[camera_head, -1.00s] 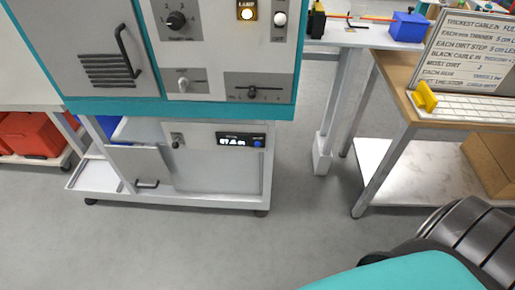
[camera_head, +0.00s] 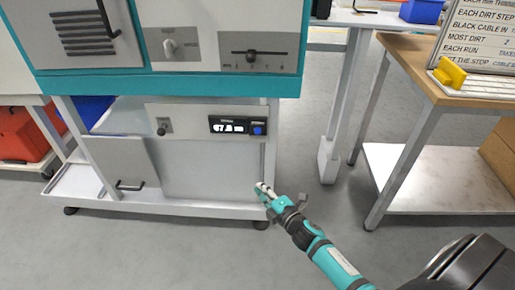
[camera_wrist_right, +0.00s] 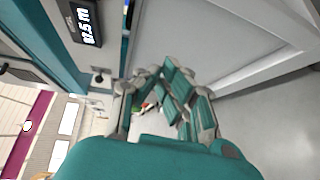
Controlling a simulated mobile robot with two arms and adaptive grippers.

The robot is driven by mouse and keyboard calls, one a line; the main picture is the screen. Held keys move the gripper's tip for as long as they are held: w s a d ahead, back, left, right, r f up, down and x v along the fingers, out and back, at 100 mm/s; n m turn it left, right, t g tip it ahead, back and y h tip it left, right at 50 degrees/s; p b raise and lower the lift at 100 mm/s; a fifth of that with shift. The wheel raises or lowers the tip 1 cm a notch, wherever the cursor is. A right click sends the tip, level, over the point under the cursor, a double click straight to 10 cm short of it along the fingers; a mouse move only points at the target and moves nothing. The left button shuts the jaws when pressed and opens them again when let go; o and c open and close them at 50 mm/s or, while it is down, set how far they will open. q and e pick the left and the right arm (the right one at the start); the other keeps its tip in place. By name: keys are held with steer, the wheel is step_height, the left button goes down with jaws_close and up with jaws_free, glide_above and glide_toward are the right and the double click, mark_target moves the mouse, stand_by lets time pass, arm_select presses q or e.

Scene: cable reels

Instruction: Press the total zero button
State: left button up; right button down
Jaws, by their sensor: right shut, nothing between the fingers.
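A blue button (camera_head: 258,130) sits at the right end of the black digital display (camera_head: 228,125) on the machine's lower panel; I take it as the total zero button, though its label is too small to read. My right gripper (camera_head: 262,190) is shut and empty, below the button and near the cabinet's lower right corner, apart from the button. In the right wrist view the gripper's fingers (camera_wrist_right: 160,73) point toward the cabinet, and the display (camera_wrist_right: 83,22) shows at upper left. The blue button cannot be made out there. My left gripper is out of view.
A knob (camera_head: 162,127) sits left of the display. The teal-edged upper cabinet (camera_head: 170,84) overhangs the panel. A wooden-topped table (camera_head: 408,65) with a sign (camera_head: 482,38) stands at right.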

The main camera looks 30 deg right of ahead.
mark_target(258, 131)
arm_select(q)
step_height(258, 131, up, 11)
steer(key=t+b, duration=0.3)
steer(key=b, duration=0.2)
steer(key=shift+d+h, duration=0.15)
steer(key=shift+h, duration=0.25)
arm_select(e)
step_height(258, 131, up, 12)
steer(key=w+a+n+t+y, duration=0.1)
steer(key=a+n+t+y, duration=0.1)
steer(key=n, duration=0.6)
steer(key=shift+w+f+t+y, duration=0.25)
steer(key=shift+t+y, duration=0.35)
steer(key=shift+t, duration=0.2)
arm_select(q)
steer(key=shift+b, duration=0.3)
arm_select(e)
steer(key=shift+w, duration=0.1)
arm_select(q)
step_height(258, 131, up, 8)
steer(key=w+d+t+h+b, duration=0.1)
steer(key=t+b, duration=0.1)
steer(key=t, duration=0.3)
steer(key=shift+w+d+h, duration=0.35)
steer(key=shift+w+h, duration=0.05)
arm_select(e)
steer(key=w+d, duration=0.4)
steer(key=w, duration=0.3)
steer(key=shift+w+d, duration=0.2)
steer(key=shift+d, duration=0.1)
